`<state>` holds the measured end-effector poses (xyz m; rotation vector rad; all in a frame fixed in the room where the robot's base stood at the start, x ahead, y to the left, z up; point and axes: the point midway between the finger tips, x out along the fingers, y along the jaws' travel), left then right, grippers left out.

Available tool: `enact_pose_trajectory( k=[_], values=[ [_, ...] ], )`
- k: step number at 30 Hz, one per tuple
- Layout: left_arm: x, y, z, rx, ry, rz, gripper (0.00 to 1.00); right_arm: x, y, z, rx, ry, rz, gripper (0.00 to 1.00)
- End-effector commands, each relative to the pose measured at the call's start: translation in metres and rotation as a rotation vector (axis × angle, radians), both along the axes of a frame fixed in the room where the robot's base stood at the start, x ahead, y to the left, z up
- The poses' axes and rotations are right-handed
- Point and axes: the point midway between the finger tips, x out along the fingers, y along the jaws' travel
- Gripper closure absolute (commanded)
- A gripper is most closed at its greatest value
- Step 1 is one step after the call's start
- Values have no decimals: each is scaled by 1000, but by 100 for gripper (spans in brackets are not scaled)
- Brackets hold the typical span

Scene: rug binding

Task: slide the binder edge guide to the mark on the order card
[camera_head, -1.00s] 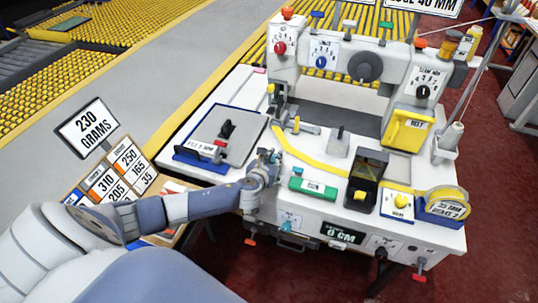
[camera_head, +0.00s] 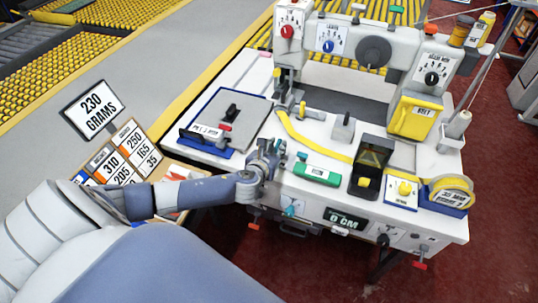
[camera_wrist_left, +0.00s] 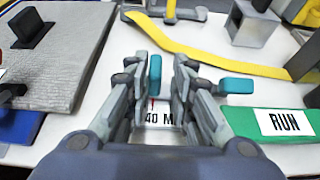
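My left gripper (camera_head: 272,150) is over the front left of the white machine bed, left of the green RUN block (camera_head: 317,173). In the left wrist view its fingers (camera_wrist_left: 194,80) are apart, with teal tips and nothing clasped between them. Below and between them is a white label (camera_wrist_left: 160,117) reading "40 M", partly hidden, with a thin red mark above it. A grey metal bar with an upright post (camera_head: 290,106), possibly part of the edge guide, lies behind the gripper. I cannot clearly identify the guide. No order card is legible as such. My right gripper is out of view.
A yellow binding strip (camera_head: 312,143) curves across the bed. A grey pad with black handles (camera_head: 230,118) is to the left. A black and yellow box (camera_head: 371,165) and tape roll (camera_head: 449,190) are to the right.

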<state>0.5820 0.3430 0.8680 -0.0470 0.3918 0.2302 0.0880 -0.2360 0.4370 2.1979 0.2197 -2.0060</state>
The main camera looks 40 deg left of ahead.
Motion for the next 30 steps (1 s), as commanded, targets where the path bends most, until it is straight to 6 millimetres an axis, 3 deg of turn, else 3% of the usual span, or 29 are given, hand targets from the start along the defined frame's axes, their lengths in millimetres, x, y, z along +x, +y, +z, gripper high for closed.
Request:
enact_pose_trajectory(
  k=[6, 12, 30],
  values=[
    [-36, -9, 14, 0, 2, -2, 78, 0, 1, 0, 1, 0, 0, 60],
    [-59, -14, 25, 0, 1, -1, 78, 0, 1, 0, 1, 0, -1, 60],
    [-68, -17, 29, 0, 0, 0, 78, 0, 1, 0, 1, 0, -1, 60]
  ],
)
